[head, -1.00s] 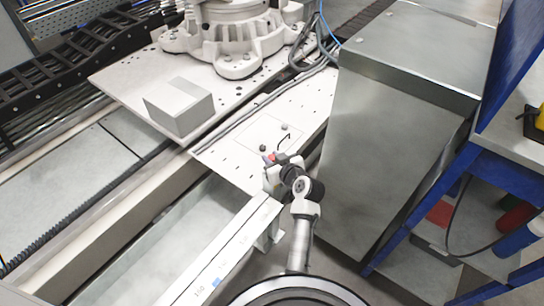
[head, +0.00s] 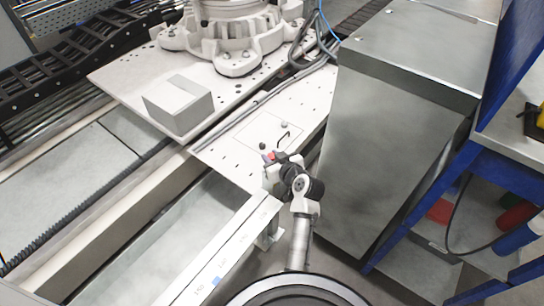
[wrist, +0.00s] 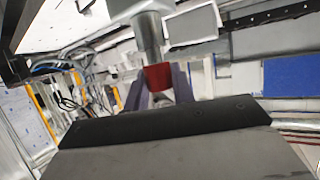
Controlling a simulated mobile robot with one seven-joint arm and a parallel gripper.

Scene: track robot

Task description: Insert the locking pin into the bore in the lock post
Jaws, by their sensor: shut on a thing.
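My gripper (head: 271,160) is low over the pale plate, near its front edge. In the wrist view its purple-grey fingers (wrist: 160,98) are shut around a red part, which I take to be the locking pin (wrist: 158,76). A grey cylinder extends from the red part to the top of the picture; I cannot tell whether it belongs to the pin. A little red also shows at the gripper in the head view. A small dark stub (head: 263,146) and a small grey knob (head: 284,125) stand on the plate just beyond. I cannot tell which is the lock post, and no bore is visible.
A grey box (head: 178,104) lies on the plate at left, and a large white robot base (head: 235,40) stands behind. A tall metal cabinet (head: 390,150) is close on the right. A thin black hook-shaped piece (head: 284,136) lies near the knob. A pale rail (head: 225,250) runs in front.

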